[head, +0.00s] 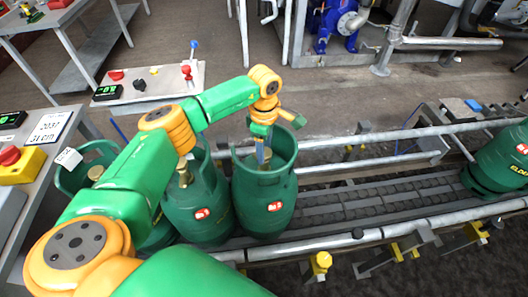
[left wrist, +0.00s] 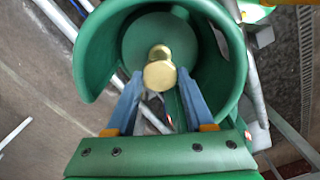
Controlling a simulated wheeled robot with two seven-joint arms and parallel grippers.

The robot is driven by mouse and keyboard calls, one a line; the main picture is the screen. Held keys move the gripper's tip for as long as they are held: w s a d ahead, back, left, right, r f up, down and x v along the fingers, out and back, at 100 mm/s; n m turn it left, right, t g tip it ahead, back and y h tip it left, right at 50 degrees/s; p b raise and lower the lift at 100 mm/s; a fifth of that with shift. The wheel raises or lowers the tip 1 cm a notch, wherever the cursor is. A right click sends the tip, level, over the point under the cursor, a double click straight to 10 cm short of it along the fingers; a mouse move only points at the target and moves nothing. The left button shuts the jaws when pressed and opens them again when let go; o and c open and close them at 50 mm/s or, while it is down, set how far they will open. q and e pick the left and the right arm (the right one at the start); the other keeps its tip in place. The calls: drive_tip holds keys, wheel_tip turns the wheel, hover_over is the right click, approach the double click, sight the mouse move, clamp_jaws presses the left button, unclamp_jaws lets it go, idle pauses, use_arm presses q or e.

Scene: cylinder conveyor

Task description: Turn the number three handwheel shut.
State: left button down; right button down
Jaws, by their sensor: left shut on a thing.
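My left gripper (head: 264,152) reaches down into the open collar of a green gas cylinder (head: 263,206) on the conveyor, the rightmost of a close group. In the left wrist view, a round brass handwheel (left wrist: 159,75) lies between the two blue-grey fingers of the left gripper (left wrist: 159,84), inside the green collar (left wrist: 238,70). The gripper is shut on this handwheel. In the head view the fingers and collar hide it. A second cylinder (head: 197,211) stands upright just to the left, its brass valve (head: 184,174) showing. I cannot read a number three on any handwheel. My right gripper is not in view.
Another cylinder (head: 503,160) stands far right on the conveyor (head: 350,204), with bare rollers between. Metal guide rails (head: 380,235) run along it. A bench with a red button on a yellow box (head: 20,163) is at left. My arm covers part of the left cylinders.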

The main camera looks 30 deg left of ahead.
use_arm(q)
drive_tip(key=m+b, duration=0.2)
drive_tip(key=m, duration=0.2)
drive_tip(key=shift+f+m, duration=0.15)
drive_tip(key=shift+m, duration=0.15)
drive_tip(key=shift+m+b, duration=0.5)
drive_tip(key=shift+m, duration=1.7)
drive_tip(key=shift+c, duration=1.4)
unclamp_jaws()
wheel_tip(320, 180, up, 7)
drive_tip(key=shift+d+r, duration=0.1)
drive_tip(key=shift+r, duration=0.1)
drive_tip(key=shift+f, duration=0.1)
